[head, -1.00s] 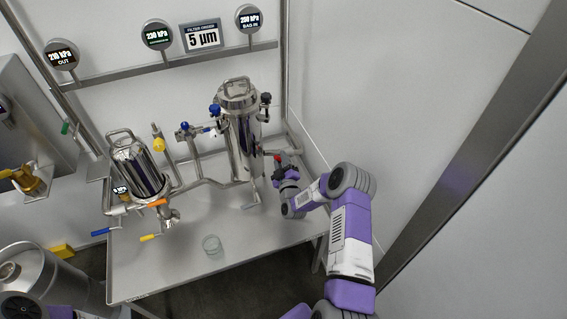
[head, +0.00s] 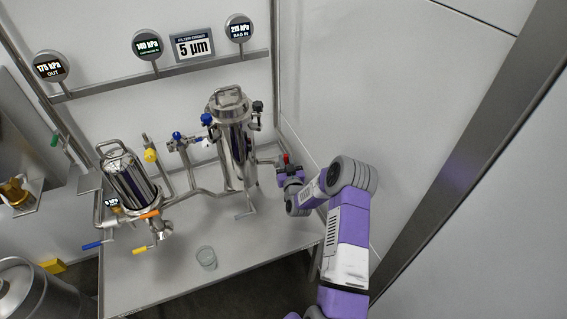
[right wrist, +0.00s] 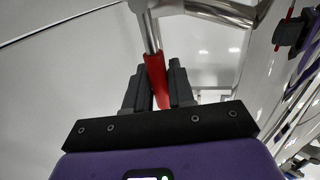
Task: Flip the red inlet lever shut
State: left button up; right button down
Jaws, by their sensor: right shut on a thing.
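The red inlet lever (head: 286,158) shows as a small red piece at the pipe right of the tall steel filter housing (head: 235,145). In the right wrist view the red lever sleeve (right wrist: 156,72) sits between my dark fingers, on a steel stem running up to a pipe fitting. My right gripper (head: 288,176) is shut on the lever, and its fingertips (right wrist: 158,80) close on both sides of it. In the head view my gripper partly hides the valve, so the lever's exact angle is hard to tell. My left gripper is out of view.
A smaller steel housing (head: 128,178) stands at left, with orange, blue and yellow handles below it. A glass beaker (head: 206,257) stands near the table's front edge. Gauges (head: 147,44) hang above.

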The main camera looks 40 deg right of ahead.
jog(key=shift+d+m, duration=0.15)
jog(key=shift+m, duration=0.15)
jog(key=c, duration=1.1)
grip_release()
jog(key=shift+s, duration=0.1)
jog(key=p+v, duration=0.1)
jog(key=v, duration=0.6)
jog(key=shift+s+p, duration=0.25)
jog(key=shift+p, duration=0.1)
